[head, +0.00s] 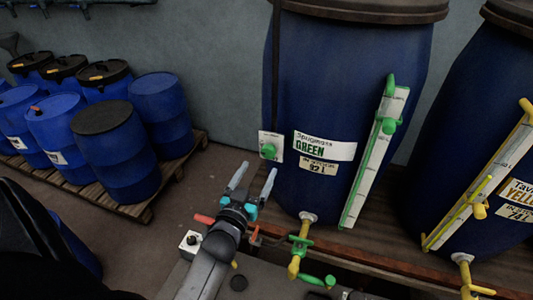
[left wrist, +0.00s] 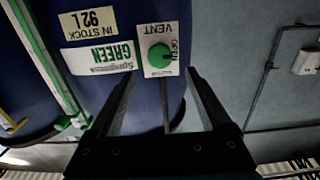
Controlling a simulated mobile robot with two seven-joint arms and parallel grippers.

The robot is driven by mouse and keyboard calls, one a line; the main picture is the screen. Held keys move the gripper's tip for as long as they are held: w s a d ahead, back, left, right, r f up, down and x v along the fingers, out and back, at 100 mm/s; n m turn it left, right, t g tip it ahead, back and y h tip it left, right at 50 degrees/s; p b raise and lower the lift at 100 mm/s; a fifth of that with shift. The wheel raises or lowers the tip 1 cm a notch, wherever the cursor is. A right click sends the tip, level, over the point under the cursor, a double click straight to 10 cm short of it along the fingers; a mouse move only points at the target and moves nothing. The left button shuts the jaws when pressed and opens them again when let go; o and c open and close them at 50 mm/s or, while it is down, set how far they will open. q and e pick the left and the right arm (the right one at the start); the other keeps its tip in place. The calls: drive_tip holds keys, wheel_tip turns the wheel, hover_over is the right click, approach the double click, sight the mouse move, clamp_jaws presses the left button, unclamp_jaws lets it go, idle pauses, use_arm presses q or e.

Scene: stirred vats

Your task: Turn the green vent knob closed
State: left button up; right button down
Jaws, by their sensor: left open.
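The green vent knob (head: 268,151) sits on a small white plate (head: 277,139) on the lower left side of the blue vat labelled GREEN (head: 345,70). In the left wrist view the knob (left wrist: 160,56) shows upside down, on a plate marked VENT and OPEN. I cannot tell which way the knob is set. My left gripper (head: 257,170) is open and empty. Its fingers point toward the knob from the front, apart from it. In the left wrist view the knob lies between and just beyond the fingertips (left wrist: 160,76). My right gripper is not in view.
A green-trimmed level gauge (head: 372,150) and a yellow tap (head: 299,248) with green parts are on this vat. A second blue vat (head: 465,130) with yellow fittings stands at right. Several blue barrels (head: 115,150) stand on a pallet at left. Bare floor lies left of the vat.

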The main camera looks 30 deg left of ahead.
sight(267, 153)
use_arm(q)
drive_tip(key=x, duration=0.7)
drive_tip(key=shift+w, duration=0.25)
clamp_jaws()
idle(0.5)
